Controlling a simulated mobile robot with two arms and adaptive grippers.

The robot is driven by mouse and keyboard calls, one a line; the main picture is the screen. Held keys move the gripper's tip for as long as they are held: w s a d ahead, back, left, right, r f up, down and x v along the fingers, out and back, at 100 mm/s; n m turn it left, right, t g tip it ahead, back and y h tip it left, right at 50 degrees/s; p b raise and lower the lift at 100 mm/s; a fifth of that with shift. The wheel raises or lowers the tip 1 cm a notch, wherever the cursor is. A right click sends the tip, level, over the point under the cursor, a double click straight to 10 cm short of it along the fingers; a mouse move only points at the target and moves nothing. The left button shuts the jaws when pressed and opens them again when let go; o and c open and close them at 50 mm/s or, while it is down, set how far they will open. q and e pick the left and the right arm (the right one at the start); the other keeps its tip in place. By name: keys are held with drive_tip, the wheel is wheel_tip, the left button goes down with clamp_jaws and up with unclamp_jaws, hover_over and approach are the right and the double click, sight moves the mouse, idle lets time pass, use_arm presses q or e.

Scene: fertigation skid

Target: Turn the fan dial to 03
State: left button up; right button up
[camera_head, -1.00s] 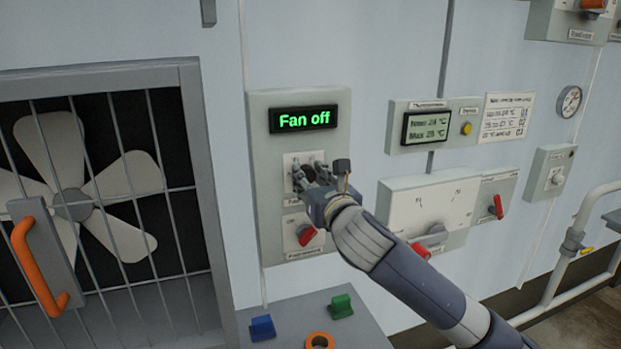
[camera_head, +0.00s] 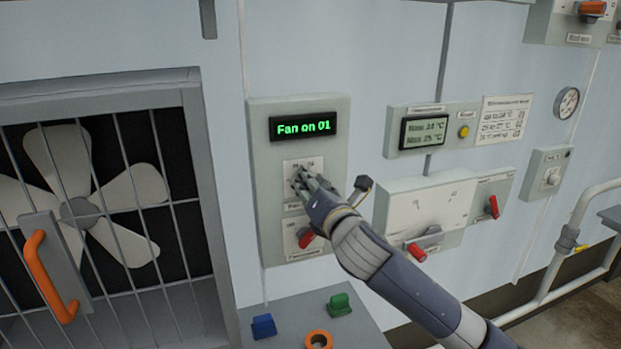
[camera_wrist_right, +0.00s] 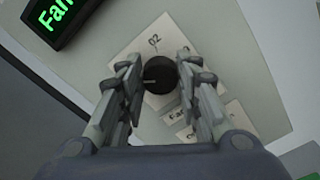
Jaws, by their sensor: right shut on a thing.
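The fan panel (camera_head: 262,180) is on the wall, and its display (camera_head: 303,127) reads "Fan on 01" in green. The fan dial is a round black knob (camera_wrist_right: 160,75) on a pale label plate; in the right wrist view a "02" mark shows just above it. My right gripper (camera_head: 301,180) reaches the plate below the display and covers the dial in the head view. In the right wrist view its two fingers (camera_wrist_right: 158,84) stand on either side of the knob, shut on it. My left gripper is not in view.
A red switch (camera_head: 306,238) sits just below the dial, close to my right wrist. A barred fan guard with an orange handle (camera_head: 50,275) is at the left. A grey ledge with blue and green blocks (camera_head: 339,304) is below.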

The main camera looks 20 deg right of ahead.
drive_tip(key=shift+a+f+m+p, duration=0.15)
drive_tip(key=shift+m+p, duration=1.9)
drive_tip(key=shift+m, duration=5.15)
drive_tip(key=shift+d+f+m+p, duration=0.2)
drive_tip(key=shift+m+p, duration=1.85)
drive_tip(key=shift+m, duration=5.15)
drive_tip(key=o, duration=1.1)
